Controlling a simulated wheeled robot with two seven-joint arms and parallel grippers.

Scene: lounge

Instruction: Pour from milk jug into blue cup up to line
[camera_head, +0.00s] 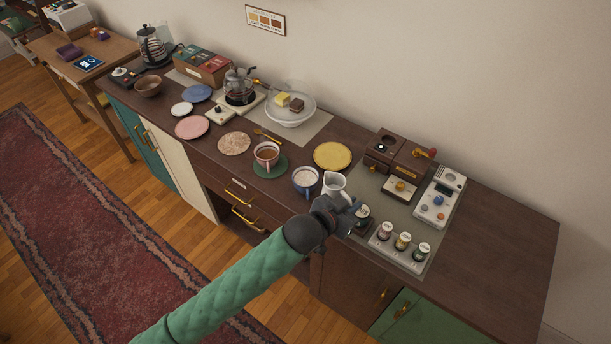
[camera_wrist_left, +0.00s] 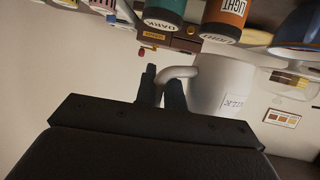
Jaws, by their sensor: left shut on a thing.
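The milk jug (camera_head: 334,184) is small and white, and stands just right of the blue cup in the head view. The blue cup (camera_head: 298,189) stands on the counter with pale contents inside; I cannot make out a line on it. My left gripper (camera_head: 341,212) is shut on the jug's handle. In the left wrist view the handle (camera_wrist_left: 180,73) sits between the fingers (camera_wrist_left: 162,88), and the white jug body (camera_wrist_left: 215,85) shows a label. The jug looks close to upright; I see no stream of milk. My right gripper is not in view.
A pink cup of brown drink (camera_head: 266,153) stands on a green mat left of the blue cup. A yellow plate (camera_head: 332,155) lies behind. A tray of small jars (camera_head: 402,242) and a white device (camera_head: 439,197) are to the right. The counter's right end (camera_head: 500,255) is clear.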

